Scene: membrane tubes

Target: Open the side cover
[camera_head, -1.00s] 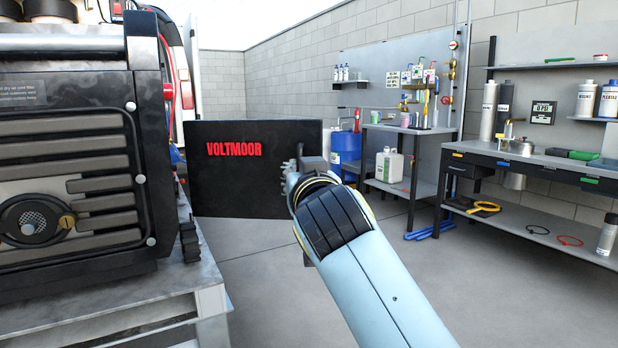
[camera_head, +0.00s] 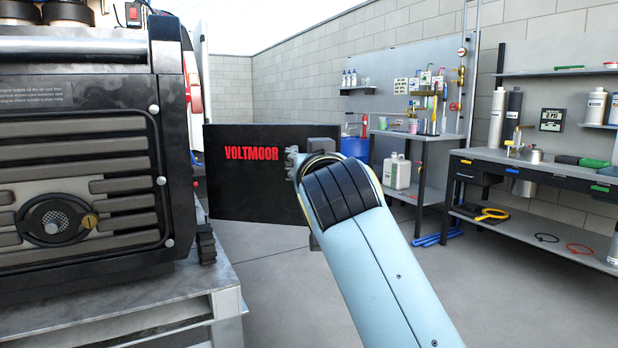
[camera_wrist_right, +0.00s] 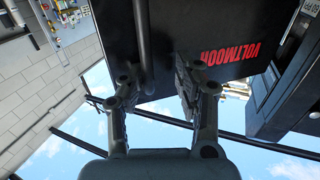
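The side cover (camera_head: 235,175) is a black panel with red VOLTMOOR lettering. It stands swung out from the right side of the black generator (camera_head: 85,190). My right gripper (camera_head: 300,172) is at the cover's right part, mostly hidden by my blue-grey arm. In the right wrist view the cover (camera_wrist_right: 225,25) fills the upper middle, with a dark bar along its left side. The two fingers of my right gripper (camera_wrist_right: 157,85) stand apart near the cover. I cannot tell whether they touch it. My left gripper is not in view.
The generator sits on a grey metal stand (camera_head: 150,305) at the left. A workbench (camera_head: 545,170) with bottles and tools stands along the right wall. A smaller bench (camera_head: 410,136) and a blue drum (camera_head: 355,147) are behind the cover. The floor between is clear.

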